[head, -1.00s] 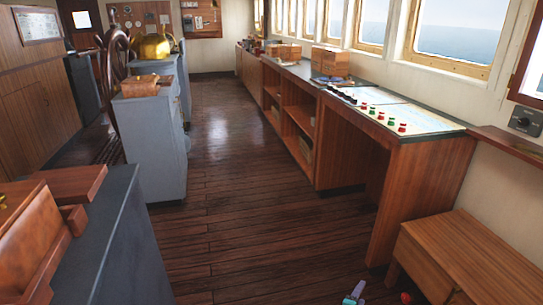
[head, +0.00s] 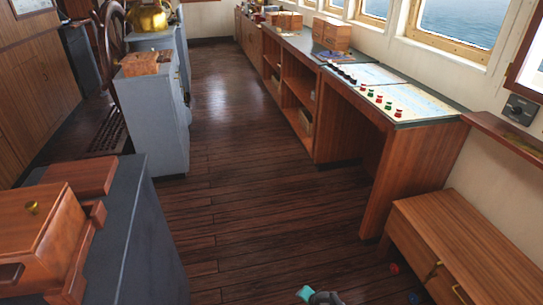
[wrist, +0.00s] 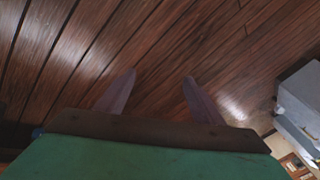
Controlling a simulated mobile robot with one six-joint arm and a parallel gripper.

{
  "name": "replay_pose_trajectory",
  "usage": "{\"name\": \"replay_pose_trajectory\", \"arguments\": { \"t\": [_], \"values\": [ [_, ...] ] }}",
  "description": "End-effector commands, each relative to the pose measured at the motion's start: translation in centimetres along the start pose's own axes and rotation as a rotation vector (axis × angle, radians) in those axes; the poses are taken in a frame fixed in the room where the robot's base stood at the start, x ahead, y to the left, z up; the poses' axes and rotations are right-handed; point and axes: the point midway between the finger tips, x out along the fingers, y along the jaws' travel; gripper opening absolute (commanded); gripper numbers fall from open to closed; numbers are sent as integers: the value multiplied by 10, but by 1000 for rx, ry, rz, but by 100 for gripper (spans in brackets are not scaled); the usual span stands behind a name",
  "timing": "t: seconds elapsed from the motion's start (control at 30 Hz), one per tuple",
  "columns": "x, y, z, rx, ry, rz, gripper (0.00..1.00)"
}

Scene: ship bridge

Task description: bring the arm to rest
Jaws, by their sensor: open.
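My gripper (wrist: 158,80) shows in the wrist view with its two fingers spread apart. Nothing is between them. Beyond the fingers is the dark plank floor (wrist: 95,45), with no object touching them. In the head view, only a small teal and grey tip of what looks like my arm (head: 322,298) shows at the bottom edge. The rest of the arm is out of that picture.
A chart console (head: 425,123) lines the right wall. A grey cabinet (head: 152,122) stands left. The aisle between is clear.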

Motion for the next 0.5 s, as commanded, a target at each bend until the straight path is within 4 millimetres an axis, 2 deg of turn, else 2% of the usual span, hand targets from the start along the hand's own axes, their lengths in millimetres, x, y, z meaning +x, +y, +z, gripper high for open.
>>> {"name": "replay_pose_trajectory", "arguments": {
  "t": [0.03,0.2,0.5],
  "values": [
    [-10,5,12,-43,-44,27,62],
    [-30,33,53,-184,-205,125,62],
    [-78,92,108,-408,-493,296,62]
  ]
}}
